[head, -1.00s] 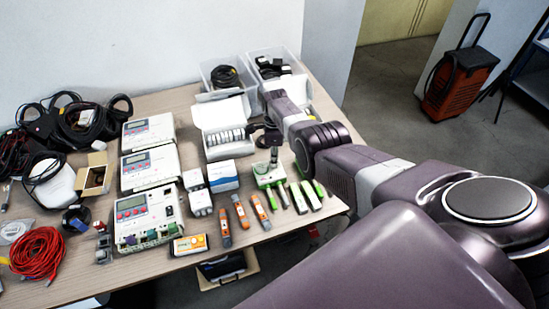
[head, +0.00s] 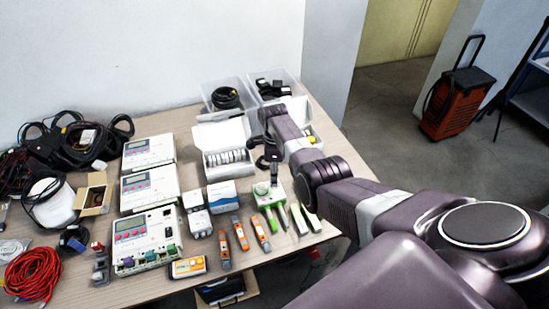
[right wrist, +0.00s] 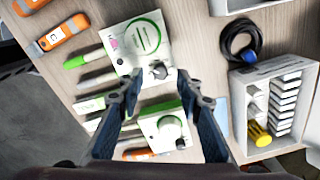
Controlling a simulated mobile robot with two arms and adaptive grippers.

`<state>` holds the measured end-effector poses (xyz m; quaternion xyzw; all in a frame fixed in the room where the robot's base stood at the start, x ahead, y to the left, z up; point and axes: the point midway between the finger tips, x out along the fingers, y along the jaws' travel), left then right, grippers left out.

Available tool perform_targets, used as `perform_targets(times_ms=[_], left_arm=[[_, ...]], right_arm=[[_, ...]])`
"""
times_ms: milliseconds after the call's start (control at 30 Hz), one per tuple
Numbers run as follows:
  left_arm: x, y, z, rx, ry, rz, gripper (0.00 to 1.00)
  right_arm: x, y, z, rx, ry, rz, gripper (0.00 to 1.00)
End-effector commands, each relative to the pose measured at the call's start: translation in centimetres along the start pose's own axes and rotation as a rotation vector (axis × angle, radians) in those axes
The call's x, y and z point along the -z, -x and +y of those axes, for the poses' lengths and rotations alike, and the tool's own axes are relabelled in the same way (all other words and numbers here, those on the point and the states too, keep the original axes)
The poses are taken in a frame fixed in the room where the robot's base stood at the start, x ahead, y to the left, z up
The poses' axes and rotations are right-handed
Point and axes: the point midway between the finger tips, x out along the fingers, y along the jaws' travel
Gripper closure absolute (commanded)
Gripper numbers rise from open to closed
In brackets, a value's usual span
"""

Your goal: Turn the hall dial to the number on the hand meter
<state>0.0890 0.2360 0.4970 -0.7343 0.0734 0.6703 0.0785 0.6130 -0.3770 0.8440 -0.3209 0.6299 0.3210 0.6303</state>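A white box with green trim and a dark knob (head: 263,190) stands near the front right of the table. In the right wrist view I see a white unit with a green ring (right wrist: 137,40) and a black knob (right wrist: 158,70), and a second white-green unit with a dark knob (right wrist: 170,126); which is the hall dial I cannot tell. My right gripper (right wrist: 160,86) is open above these units, its fingertips apart near the first knob, holding nothing. A small orange meter (head: 188,266), likely the hand meter, lies at the front edge; its number is too small to read. My left gripper is out of view.
Three white display units (head: 148,190) stand left of centre. Orange-grey tools (head: 240,233) and green-tipped pens lie around the dial units. An open white box (head: 224,150) and clear bins (head: 227,97) stand behind. Cables (head: 35,273) crowd the left side.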

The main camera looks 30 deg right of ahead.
Motion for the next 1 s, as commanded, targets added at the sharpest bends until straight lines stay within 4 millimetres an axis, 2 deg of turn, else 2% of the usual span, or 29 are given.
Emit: perform_targets(times_ms=[500,700,1000], left_arm=[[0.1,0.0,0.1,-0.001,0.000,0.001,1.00],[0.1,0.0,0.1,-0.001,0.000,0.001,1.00],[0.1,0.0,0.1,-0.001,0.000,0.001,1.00]], right_arm=[[0.0,8.3,-0.1,0.002,0.000,-0.001,0.67],[0.0,9.4,0.0,0.000,0.000,0.001,0.67],[0.0,9.5,0.0,0.000,0.000,0.000,0.67]])
